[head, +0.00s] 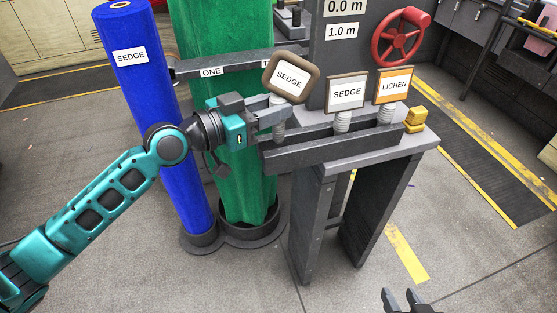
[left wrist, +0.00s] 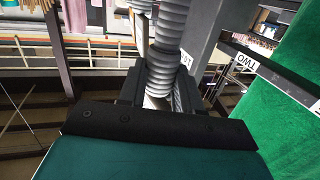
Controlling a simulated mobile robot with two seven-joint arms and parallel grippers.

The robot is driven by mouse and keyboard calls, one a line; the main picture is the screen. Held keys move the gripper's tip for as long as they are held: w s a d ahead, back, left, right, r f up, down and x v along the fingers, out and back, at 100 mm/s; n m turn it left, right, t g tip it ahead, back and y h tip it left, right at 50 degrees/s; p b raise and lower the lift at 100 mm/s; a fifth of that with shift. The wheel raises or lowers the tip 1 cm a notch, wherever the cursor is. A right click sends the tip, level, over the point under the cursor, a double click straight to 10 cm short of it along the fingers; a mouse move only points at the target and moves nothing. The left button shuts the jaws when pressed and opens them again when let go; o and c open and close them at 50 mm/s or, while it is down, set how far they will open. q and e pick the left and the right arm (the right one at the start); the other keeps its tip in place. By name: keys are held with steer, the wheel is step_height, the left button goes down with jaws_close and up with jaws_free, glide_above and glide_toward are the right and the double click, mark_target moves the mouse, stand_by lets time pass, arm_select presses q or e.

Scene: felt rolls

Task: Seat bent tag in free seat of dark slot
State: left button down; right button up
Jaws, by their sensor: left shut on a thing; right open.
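My left gripper (head: 280,117) is shut on the ribbed grey stem of a brown-framed tag (head: 289,78) reading SEDGE. The tag's face is tilted; its stem (left wrist: 166,55) also shows between the fingers in the left wrist view. The held tag is above the left end of the dark slot (head: 290,157); I cannot tell whether the stem's foot touches it. A second SEDGE tag (head: 346,92) and an orange LICHEN tag (head: 393,86) stand in the slot farther right. My right gripper (head: 405,297) is open and empty at the bottom edge, away from the stand.
A blue roll (head: 150,110) labelled SEDGE and a green roll (head: 222,60) stand upright behind my left arm. A yellow block (head: 415,120) sits at the stand's right end. A red handwheel (head: 400,37) is behind.

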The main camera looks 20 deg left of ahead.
mark_target(274, 134)
arm_select(q)
steer(key=shift+f+b, duration=1.05)
steer(key=shift+f, duration=0.05)
arm_select(e)
steer(key=shift+w+a+f, duration=0.15)
steer(key=shift+a+f, duration=0.25)
steer(key=shift+f, duration=0.05)
arm_select(q)
steer(key=shift+f+b, duration=2.05)
steer(key=shift+f, duration=0.05)
arm_select(e)
steer(key=shift+f, duration=2.05)
arm_select(q)
steer(key=c, duration=0.7)
jaws_free()
